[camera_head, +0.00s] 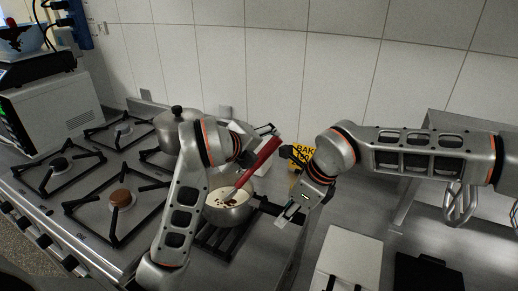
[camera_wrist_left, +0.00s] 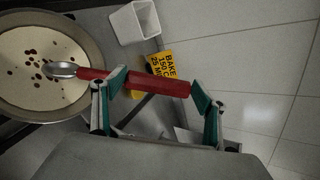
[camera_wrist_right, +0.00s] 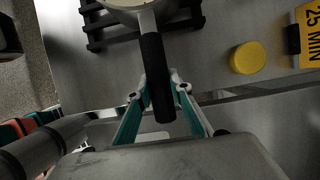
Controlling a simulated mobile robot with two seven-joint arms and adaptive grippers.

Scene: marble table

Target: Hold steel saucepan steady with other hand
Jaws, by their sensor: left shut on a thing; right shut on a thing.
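The steel saucepan (camera_head: 232,217) sits on a black burner grate at the right end of the stove, with cream-coloured contents and dark bits in it. It also shows in the left wrist view (camera_wrist_left: 97,48). My right gripper (camera_wrist_right: 163,88) is shut on the saucepan's black handle (camera_wrist_right: 154,62); it shows in the head view (camera_head: 290,207) to the right of the pan. My left gripper (camera_head: 262,143) is above the pan, shut on the red handle (camera_wrist_left: 145,85) of a spoon. The spoon's metal end (camera_wrist_left: 60,70) is at the contents; its depth is unclear.
A lidded pot (camera_head: 170,122) stands behind my left arm. A yellow sign (camera_head: 301,152) and a round yellow object (camera_wrist_right: 249,57) are right of the stove. A white container (camera_wrist_left: 135,22) is near the wall. A pale board (camera_head: 347,258) lies at front right.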

